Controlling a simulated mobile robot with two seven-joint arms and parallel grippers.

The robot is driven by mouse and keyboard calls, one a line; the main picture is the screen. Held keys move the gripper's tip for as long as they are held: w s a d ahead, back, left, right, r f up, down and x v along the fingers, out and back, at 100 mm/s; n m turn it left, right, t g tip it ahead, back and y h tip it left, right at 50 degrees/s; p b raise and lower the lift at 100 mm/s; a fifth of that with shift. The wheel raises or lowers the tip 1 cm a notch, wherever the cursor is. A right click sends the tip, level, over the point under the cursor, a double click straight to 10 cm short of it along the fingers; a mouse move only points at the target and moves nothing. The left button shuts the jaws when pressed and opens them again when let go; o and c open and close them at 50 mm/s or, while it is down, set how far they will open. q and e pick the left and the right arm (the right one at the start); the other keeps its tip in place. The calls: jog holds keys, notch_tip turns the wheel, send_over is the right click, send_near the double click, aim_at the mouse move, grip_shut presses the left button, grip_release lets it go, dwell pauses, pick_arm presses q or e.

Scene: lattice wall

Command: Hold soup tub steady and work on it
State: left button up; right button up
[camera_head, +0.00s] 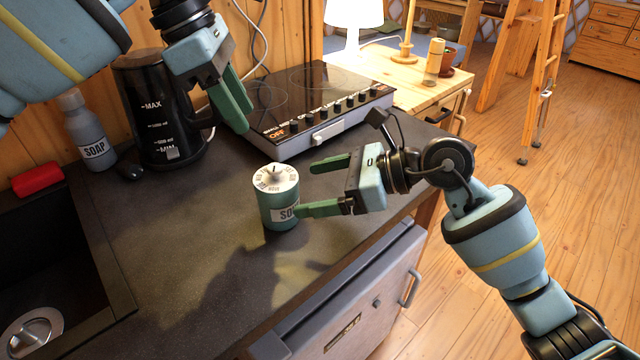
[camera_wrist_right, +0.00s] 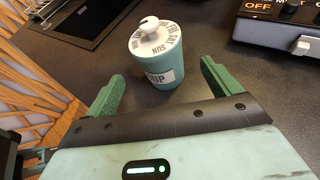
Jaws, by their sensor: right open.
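The soup tub (camera_head: 279,211) stands upright on the dark counter, a teal cylinder with a white label. Its white lid (camera_head: 275,178) carries a ring of lettering and a knob. In the right wrist view the tub (camera_wrist_right: 158,72) stands beyond the fingertips, between their lines. My right gripper (camera_head: 305,187) is open and empty to the right of the tub; in the head view its nearer finger overlaps the tub's edge, and contact cannot be told. My left gripper (camera_head: 245,118) is above and behind the tub, apart from it; its fingers overlap, so their opening is unclear.
A cooktop (camera_head: 318,105) with knobs lies behind the tub. A black kettle (camera_head: 160,110) and a soap bottle (camera_head: 88,130) stand at the back left. A sink (camera_head: 60,270) and a red sponge (camera_head: 38,179) are at the left. The counter in front of the tub is clear.

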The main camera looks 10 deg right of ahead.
aim_at(278, 195)
jog(key=shift+a, duration=0.1)
jog(key=shift+x, duration=3.85)
jog(key=c, duration=1.1)
jog(key=o, duration=0.5)
jog(key=shift+c, duration=0.2)
jog(key=c, duration=0.4)
pick_arm(q)
jog(key=shift+o, duration=0.5)
